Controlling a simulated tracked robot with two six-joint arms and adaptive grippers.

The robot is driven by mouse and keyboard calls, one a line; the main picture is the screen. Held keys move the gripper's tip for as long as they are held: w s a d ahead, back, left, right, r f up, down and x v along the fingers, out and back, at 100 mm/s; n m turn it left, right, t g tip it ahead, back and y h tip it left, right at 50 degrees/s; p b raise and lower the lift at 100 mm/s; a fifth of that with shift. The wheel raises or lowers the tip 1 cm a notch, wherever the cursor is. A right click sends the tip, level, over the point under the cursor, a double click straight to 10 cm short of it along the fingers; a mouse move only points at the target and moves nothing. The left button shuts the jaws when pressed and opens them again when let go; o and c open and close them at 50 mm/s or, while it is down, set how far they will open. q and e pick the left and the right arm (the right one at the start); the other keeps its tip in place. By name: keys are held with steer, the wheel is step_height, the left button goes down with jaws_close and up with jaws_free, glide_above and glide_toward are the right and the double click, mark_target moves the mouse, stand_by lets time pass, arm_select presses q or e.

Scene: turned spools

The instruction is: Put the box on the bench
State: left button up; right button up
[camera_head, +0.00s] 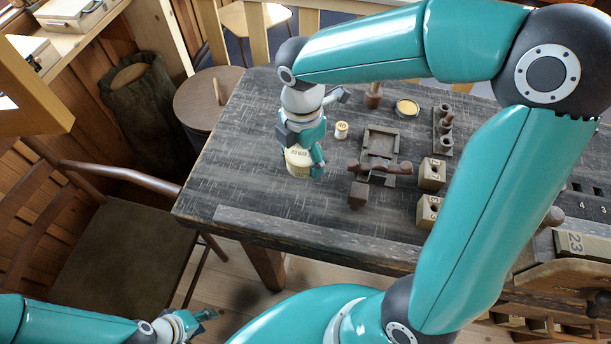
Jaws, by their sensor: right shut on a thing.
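A round cream box (298,164) with small dark lettering is in my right gripper (305,155), over the left part of the dark wooden bench (238,150). The gripper is shut on the box, with teal fingers at its side. I cannot tell whether the box's underside touches the bench top. My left gripper (202,317) is low at the bottom left, off the bench and in front of it, apart from the box. Its fingers are too small to tell open from shut.
A small cream spool (341,130), a dark square tray (381,141), a wooden vise-like tool (378,171), wooden blocks (432,173) and a round tin (406,108) stand right of the box. The bench's left end is clear. A chair (125,255) and round stool (205,95) stand left.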

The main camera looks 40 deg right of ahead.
mark_target(303, 187)
step_height(303, 187, down, 9)
steer(key=shift+f+b, duration=0.15)
steer(key=shift+b, duration=0.15)
steer(key=o, duration=1.1)
step_height(303, 187, up, 12)
steer(key=shift+r+p, duration=0.1)
steer(key=shift+p, duration=0.35)
steer(key=shift+d, duration=0.1)
